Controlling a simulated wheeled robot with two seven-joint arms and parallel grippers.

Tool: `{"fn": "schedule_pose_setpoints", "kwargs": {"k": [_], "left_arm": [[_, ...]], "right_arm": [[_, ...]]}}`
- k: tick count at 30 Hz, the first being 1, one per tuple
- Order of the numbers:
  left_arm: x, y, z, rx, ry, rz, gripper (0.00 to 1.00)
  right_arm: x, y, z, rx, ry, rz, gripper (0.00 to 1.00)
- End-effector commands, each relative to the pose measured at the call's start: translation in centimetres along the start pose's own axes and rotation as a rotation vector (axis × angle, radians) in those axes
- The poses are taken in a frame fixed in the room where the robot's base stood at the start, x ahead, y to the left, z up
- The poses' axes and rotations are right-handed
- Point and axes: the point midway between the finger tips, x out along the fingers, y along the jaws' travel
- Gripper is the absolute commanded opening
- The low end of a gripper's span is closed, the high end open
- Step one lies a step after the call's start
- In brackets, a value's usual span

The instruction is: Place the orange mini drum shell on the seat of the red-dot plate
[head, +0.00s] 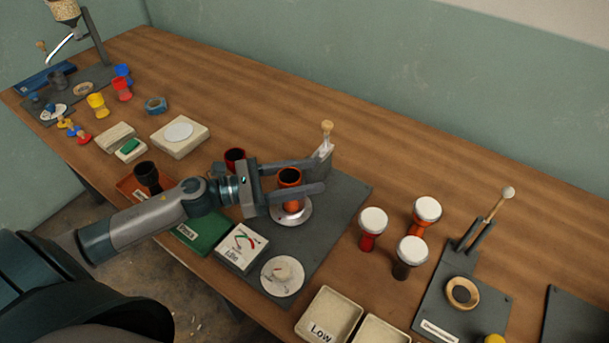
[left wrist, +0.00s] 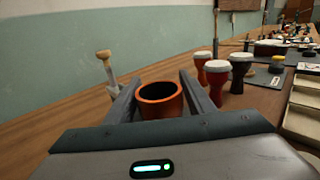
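The orange mini drum shell (head: 290,177) is upright, its open dark mouth facing up. It is between the fingers of my left gripper (head: 322,174), which lie close along both its sides just below the rim. It also shows in the left wrist view (left wrist: 160,98), filling the gap between the fingers. Its foot is at a round silver seat (head: 303,216) on a dark grey plate (head: 335,215); I cannot tell whether it rests there or hangs just above. The lower finger hides part of the shell. No red dot is clearly visible on the plate. My right gripper is not in view.
A post with a wooden knob (head: 326,135) stands behind the seat. A red shell (head: 235,157) and a black shell (head: 147,175) stand to the left. White-topped drums (head: 411,250) stand to the right. A white card box (head: 241,247) and a round pad (head: 282,276) lie in front.

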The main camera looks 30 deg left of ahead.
Motion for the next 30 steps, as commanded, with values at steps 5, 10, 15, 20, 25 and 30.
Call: {"fn": "schedule_pose_setpoints", "kwargs": {"k": [5,10,15,20,25,30], "left_arm": [[0.0,0.0,0.0,0.0,0.0,0.0,0.49],[0.0,0.0,0.1,0.0,0.0,0.0,0.49],[-0.4,0.0,0.1,0.0,0.001,0.001,0.49],[-2.0,0.0,-0.1,-0.003,0.002,0.001,0.49],[-4.1,0.0,-0.1,-0.001,0.002,0.002,0.49],[-6.3,0.0,-0.1,-0.001,0.003,0.001,0.49]], "right_arm": [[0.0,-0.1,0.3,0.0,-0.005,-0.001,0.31],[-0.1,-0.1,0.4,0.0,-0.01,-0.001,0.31],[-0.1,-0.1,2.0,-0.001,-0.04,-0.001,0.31],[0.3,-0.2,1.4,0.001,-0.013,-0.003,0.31],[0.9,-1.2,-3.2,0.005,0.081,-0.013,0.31],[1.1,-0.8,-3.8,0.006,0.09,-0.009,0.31]]}}
